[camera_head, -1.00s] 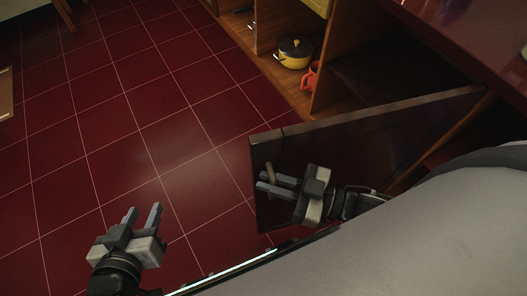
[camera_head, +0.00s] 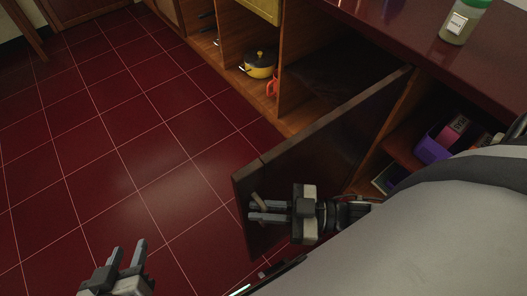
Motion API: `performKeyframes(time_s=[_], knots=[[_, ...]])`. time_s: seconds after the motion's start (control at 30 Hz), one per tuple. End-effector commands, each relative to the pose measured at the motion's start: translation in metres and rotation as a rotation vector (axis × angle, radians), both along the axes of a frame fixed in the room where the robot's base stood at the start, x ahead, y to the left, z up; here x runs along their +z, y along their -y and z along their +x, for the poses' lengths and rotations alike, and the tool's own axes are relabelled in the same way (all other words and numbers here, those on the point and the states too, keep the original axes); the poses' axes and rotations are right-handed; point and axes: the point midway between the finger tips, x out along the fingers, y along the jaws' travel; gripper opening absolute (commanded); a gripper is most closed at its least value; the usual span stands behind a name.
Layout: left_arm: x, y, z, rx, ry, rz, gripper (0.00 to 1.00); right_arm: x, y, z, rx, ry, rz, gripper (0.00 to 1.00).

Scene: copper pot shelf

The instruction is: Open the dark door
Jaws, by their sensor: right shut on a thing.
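The dark door (camera_head: 325,140) stands swung out from the wooden cabinet, and the shelf space behind it shows. A small handle (camera_head: 257,201) sits near the door's free edge. My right gripper (camera_head: 262,211) is at this handle, on the door's near face, and is shut on it. The fingers hide part of the handle. My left gripper (camera_head: 128,255) is at the bottom left over the floor, its two fingers apart with nothing between them.
A yellow pot (camera_head: 261,65) and a red mug (camera_head: 272,87) stand in the open cabinet (camera_head: 292,95). A jar with a green lid (camera_head: 463,22) is on the red countertop (camera_head: 400,42). A purple box (camera_head: 432,148) sits on a shelf at right. The tiled floor (camera_head: 110,150) at left is clear.

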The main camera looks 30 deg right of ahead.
Motion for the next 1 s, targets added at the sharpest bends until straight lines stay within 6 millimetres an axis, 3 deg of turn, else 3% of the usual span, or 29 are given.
performKeyframes(time_s=[0.03, 0.07, 0.67, 1.0], knots=[[0.000, 0.000, 0.000, 0.000, 0.001, 0.000, 0.36, -0.002, 0.001, 0.000, -0.002, -0.003, -0.004, 0.00], [0.000, 0.000, 0.000, 0.000, 0.001, 0.000, 0.36, -0.002, 0.001, 0.000, -0.002, -0.003, -0.004, 0.17], [0.004, 0.000, 0.001, 0.001, 0.010, -0.002, 0.36, -0.001, 0.006, -0.004, -0.001, -0.003, -0.003, 0.17], [0.005, 0.000, 0.001, 0.001, 0.005, -0.003, 0.36, -0.002, 0.064, -0.044, -0.001, -0.010, -0.008, 0.17]])
